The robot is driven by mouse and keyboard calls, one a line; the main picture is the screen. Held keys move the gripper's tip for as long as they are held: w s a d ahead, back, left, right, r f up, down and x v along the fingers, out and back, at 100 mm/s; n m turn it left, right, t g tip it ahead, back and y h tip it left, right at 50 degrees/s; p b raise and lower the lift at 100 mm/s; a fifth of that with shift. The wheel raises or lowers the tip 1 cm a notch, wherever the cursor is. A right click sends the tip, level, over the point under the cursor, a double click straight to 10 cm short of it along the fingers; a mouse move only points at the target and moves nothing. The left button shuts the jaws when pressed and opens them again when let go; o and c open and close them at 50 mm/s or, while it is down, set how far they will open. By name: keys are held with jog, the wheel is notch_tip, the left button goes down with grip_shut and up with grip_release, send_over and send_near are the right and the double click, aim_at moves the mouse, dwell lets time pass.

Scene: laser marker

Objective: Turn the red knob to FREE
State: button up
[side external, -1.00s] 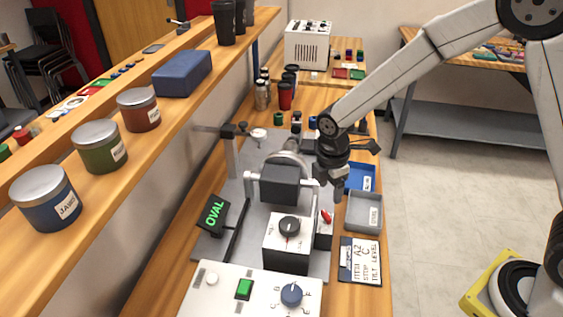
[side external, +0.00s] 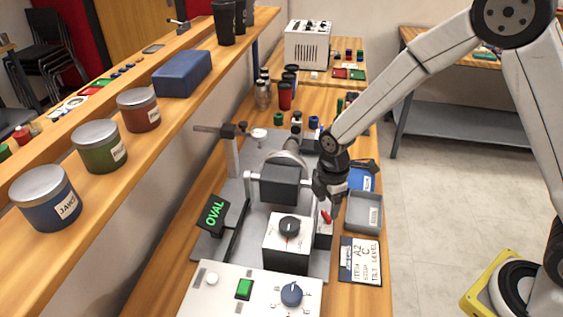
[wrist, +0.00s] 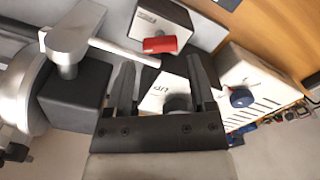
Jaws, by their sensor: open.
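The red knob (side external: 326,217) sits on a small box (side external: 323,240) at the right side of the laser fixture. In the wrist view the red knob (wrist: 160,44) is a short bar on a pale box (wrist: 172,18), whose small dark label is too small to read. My gripper (side external: 327,196) is just above and behind the knob in the side view. In the wrist view my gripper's two dark fingers (wrist: 163,72) are apart and empty. The knob lies beyond the fingertips, roughly between them, and looks untouched.
A dark block (side external: 284,184) in a grey frame stands left of my gripper. A white box with a black knob (side external: 289,226) is in front. Grey (side external: 363,211) and blue (side external: 362,178) trays lie to the right. A control panel with a blue knob (side external: 291,293) is nearest the camera.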

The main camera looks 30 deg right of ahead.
aim_at(326, 214)
jog(key=shift+f, duration=1.75)
grip_shut()
jog(key=shift+m, duration=3.2)
grip_release()
